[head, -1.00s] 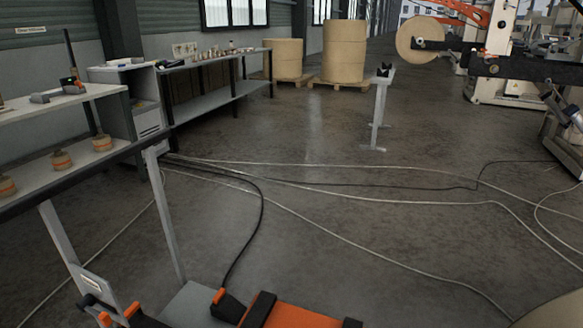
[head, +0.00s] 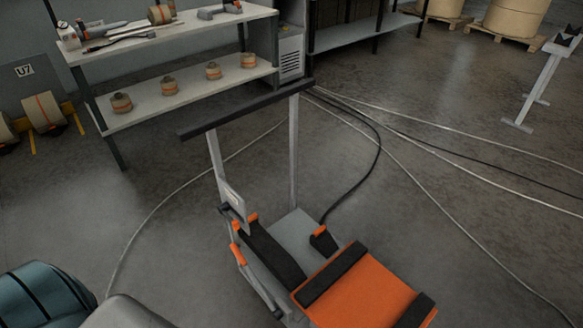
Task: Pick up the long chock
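No piece in the head view can be told for sure as the long chock. A small black wedge-like piece with an orange top (head: 323,240) lies on the grey plate of a cart-like frame, at the end of a black cable. Beside it, dark bars with orange ends (head: 270,250) run along the frame's left side. An orange deck with black strips (head: 360,292) is at the bottom. Neither of my grippers is in view.
A workbench (head: 185,88) holds tools on top and several small rolls below. The frame's upright handle (head: 250,112) stands before it. Cables (head: 440,150) cross the floor at right. A grey stand (head: 540,85) is at upper right. Left-centre floor is mostly clear.

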